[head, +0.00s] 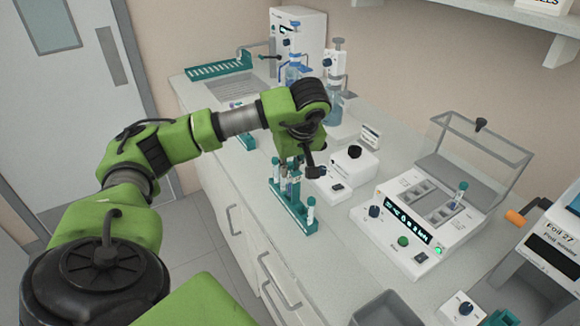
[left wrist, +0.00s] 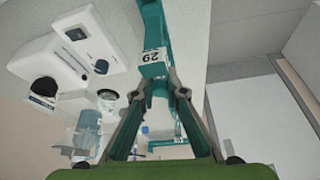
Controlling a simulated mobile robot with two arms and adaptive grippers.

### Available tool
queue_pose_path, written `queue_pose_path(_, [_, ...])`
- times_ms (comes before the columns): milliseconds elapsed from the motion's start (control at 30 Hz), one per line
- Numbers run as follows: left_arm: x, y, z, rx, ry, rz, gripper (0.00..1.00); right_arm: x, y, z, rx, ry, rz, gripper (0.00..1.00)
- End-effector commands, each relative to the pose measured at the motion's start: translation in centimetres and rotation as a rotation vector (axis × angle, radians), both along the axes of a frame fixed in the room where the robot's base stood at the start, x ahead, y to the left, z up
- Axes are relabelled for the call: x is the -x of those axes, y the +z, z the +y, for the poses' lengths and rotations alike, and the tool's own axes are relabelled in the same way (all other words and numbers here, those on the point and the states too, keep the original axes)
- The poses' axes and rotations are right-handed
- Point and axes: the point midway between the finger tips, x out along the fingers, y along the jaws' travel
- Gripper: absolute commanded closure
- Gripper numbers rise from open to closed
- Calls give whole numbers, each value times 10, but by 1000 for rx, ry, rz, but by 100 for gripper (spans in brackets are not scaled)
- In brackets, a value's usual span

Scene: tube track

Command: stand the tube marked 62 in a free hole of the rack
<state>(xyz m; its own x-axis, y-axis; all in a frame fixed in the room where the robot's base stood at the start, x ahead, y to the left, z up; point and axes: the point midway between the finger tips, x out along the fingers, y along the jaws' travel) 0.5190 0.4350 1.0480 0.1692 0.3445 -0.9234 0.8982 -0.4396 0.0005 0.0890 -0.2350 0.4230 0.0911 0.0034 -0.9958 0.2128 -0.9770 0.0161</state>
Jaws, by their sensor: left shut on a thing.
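My left gripper (head: 312,168) is over the far half of the teal rack (head: 297,212) on the counter. In the left wrist view its fingers (left wrist: 160,84) are shut on the tube marked 62 (left wrist: 154,62), whose white label shows upside down there. The teal rack also shows in that view (left wrist: 153,22), close to the tube; whether the tube is in a hole cannot be told. Other tubes stand in the rack, one with a white label (head: 311,206) near its front end. My right gripper is not in view.
A small white device with a black knob (head: 354,152) stands close right of the rack. Farther right is a white block unit (head: 415,215) with a raised clear lid and a tube in it. A grey bin (head: 385,308) is at the front. Bare counter lies around the rack's front end.

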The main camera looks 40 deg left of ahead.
Motion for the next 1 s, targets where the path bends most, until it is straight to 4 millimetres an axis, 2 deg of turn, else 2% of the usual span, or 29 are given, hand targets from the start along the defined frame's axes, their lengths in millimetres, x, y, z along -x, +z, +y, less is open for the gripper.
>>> queue_pose_path(533, [0, -12, 0, 0, 0, 1, 100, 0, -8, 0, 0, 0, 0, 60])
queue_pose_path(1000, [0, 6, 0, 0, 0, 0, 100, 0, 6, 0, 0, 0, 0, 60])
